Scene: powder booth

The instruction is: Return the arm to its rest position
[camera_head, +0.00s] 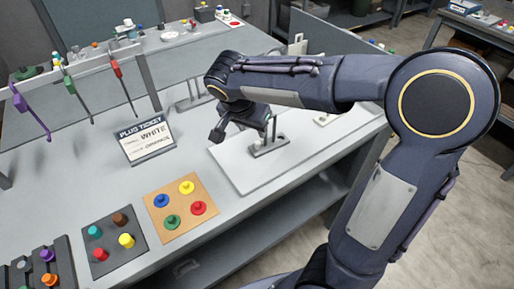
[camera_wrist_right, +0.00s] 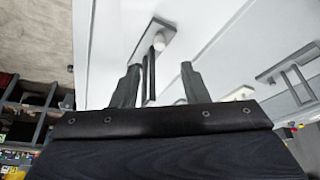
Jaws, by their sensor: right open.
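My right arm reaches in from the right in the head view and bends down over the workbench. Its gripper (camera_head: 243,126) hangs over a pale plate (camera_head: 238,180) that carries a small metal bracket (camera_head: 270,147). In the right wrist view the two dark fingers (camera_wrist_right: 160,78) are spread apart with nothing held between them. A metal bracket with a small pale round piece (camera_wrist_right: 154,43) shows beyond and between the fingers; I cannot tell whether they touch it. My left gripper is out of view.
Coloured plugs sit on a tan board (camera_head: 182,209) and dark boards (camera_head: 112,243) at front left. Purple, green and red hanging tools (camera_head: 118,80) are at left. Bare bench lies between.

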